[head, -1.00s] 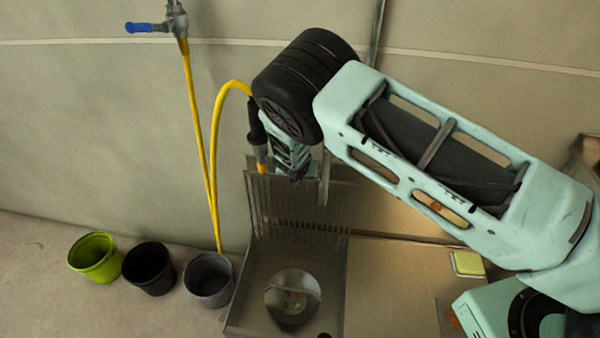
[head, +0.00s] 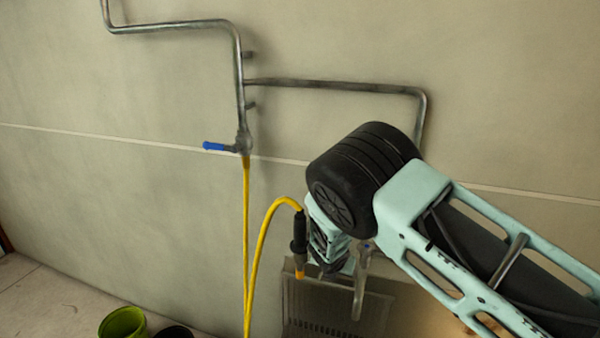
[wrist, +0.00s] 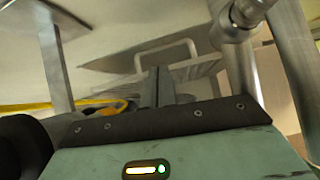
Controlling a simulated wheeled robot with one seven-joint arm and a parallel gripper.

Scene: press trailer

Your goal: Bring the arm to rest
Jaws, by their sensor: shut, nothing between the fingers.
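My arm (head: 410,210) reaches in from the lower right of the head view, bends at its black joint and hangs down in front of the wall. My wrist end (head: 325,235) is partly hidden behind that joint, beside the hose nozzle. In the wrist view my gripper (wrist: 158,82) shows as two narrow grey fingers close together, with nothing held between them.
A yellow hose (head: 247,230) hangs from a blue-handled tap (head: 222,147) and loops up to a black nozzle (head: 299,233), close left of my wrist. Metal pipes (head: 330,86) run along the wall. A ribbed metal rack (head: 325,310) stands below. A green bucket (head: 122,323) is at lower left.

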